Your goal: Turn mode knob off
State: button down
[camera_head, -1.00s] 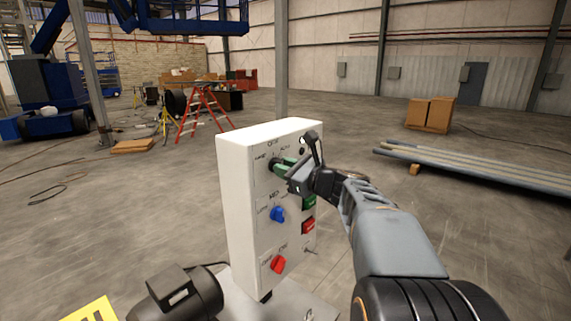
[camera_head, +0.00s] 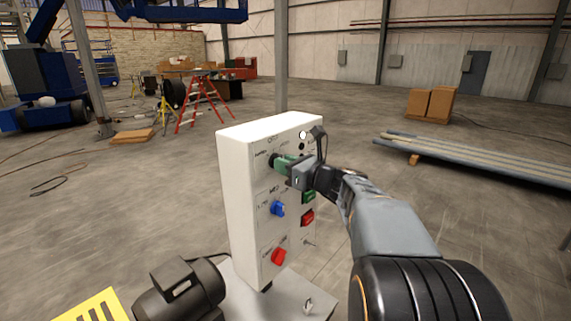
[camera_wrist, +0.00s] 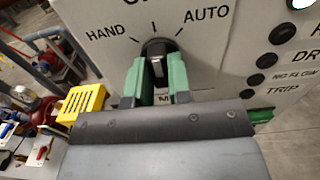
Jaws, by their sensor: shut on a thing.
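The mode knob is a black knob (camera_wrist: 157,62) on the white control box, between the labels HAND and AUTO in the wrist view. Its pointer mark stands close to upright, near the middle tick under the partly cut-off top label. My gripper (camera_wrist: 160,82) is shut on this knob, with one green finger on each side. In the head view my gripper (camera_head: 281,163) reaches the upper part of the box from the right and hides most of the knob.
The white box (camera_head: 239,190) also carries a blue knob (camera_head: 277,208), a red knob (camera_head: 278,257), a green button (camera_head: 309,196) and a red button (camera_head: 307,217). A dark motor (camera_head: 178,293) stands at lower left. Small indicators (camera_wrist: 269,60) lie right of the knob.

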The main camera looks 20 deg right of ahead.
jog(key=c, duration=1)
grip_release()
jog(key=shift+c, duration=0.2)
jog(key=b+v, duration=0.3)
jog(key=v, duration=1)
jog(key=shift+s+d, duration=0.25)
jog(key=shift+s, duration=0.1)
